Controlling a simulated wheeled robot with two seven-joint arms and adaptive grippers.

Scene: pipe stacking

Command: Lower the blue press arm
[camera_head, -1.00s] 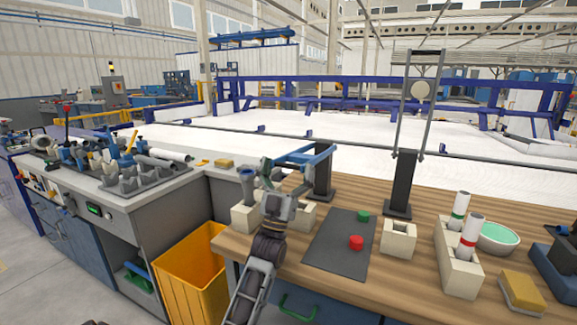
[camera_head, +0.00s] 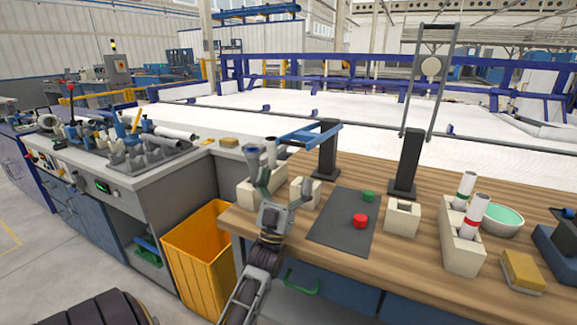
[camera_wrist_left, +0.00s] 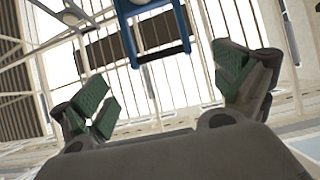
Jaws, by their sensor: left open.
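The blue press arm (camera_head: 310,132) is a U-shaped frame on a black post (camera_head: 326,152) at the back left of the wooden table. It reaches out to the left, roughly level. My left gripper (camera_head: 286,183) is below and slightly in front of the arm, fingers open, holding nothing. In the left wrist view the blue arm's end bar (camera_wrist_left: 163,54) shows beyond and between the open green-padded fingers (camera_wrist_left: 165,88), apart from them. My right gripper is not in view.
Beige blocks (camera_head: 305,192) stand close to my left gripper. A dark mat (camera_head: 342,232) carries a red cylinder (camera_head: 360,221) and a green one (camera_head: 368,196). A second black post (camera_head: 406,165) has a grey frame raised upright. A yellow bin (camera_head: 197,245) stands left of the table.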

